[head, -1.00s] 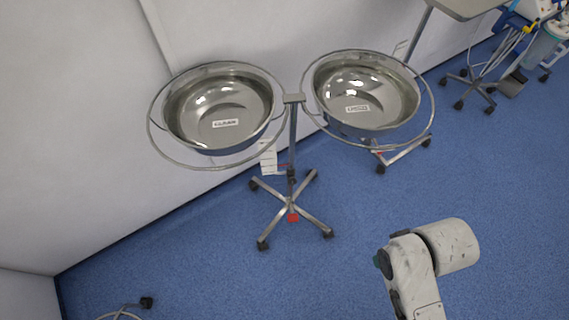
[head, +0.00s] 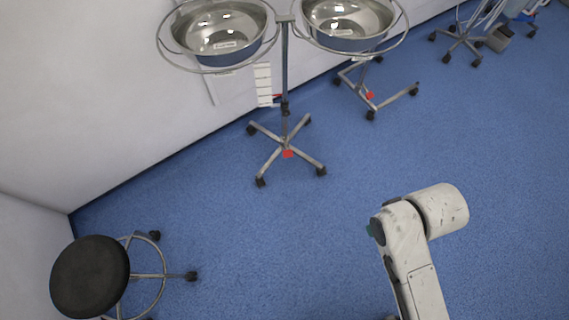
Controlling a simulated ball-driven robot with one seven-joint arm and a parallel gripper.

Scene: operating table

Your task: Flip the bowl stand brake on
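The bowl stand (head: 285,75) stands near the wall in the upper middle of the head view. It has a metal post, two ring holders with steel bowls, a left bowl (head: 222,35) and a right bowl (head: 347,22), and a base of several legs on black castors. A small red brake tab (head: 288,154) sits low at the base hub, on the near side. Whether it is on or off cannot be told. My arm shows at the lower right, well apart from the stand. My gripper's fingers are not visible.
A round black stool (head: 90,277) on castors stands at the lower left. Behind the right bowl is another wheeled frame (head: 392,98) with a red tab (head: 370,96). More wheeled equipment (head: 460,42) stands at the upper right. The blue floor (head: 270,240) before the stand is clear.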

